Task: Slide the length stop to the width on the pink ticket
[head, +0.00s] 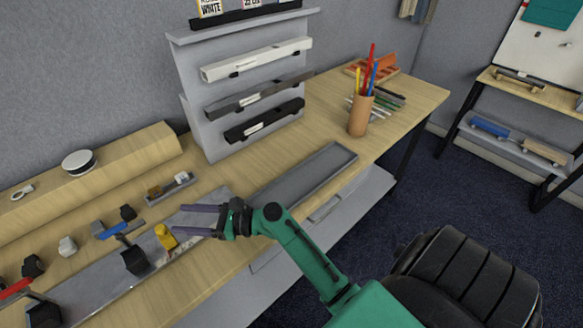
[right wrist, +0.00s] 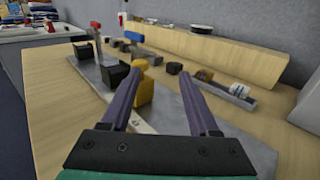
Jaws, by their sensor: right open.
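The yellow length stop (head: 165,237) stands on a long grey metal rail (head: 98,290) on the table. My right gripper (head: 183,220) is open, with its two purple fingers pointing left toward the stop. In the right wrist view, the yellow stop (right wrist: 144,88) shows just ahead of the fingers (right wrist: 158,78), nearer the left finger, which overlaps it in the picture. I cannot tell whether they touch. A ticket with a pink edge (head: 252,4) stands on top of the grey rack, cut off by the frame, so its text is not readable. My left gripper is not in view.
A black block (head: 135,261) sits on the rail left of the stop. The grey rack (head: 190,100) holds white, grey and black bars. A pencil cup (head: 360,115) stands right; an empty grey tray (head: 305,180) lies nearer.

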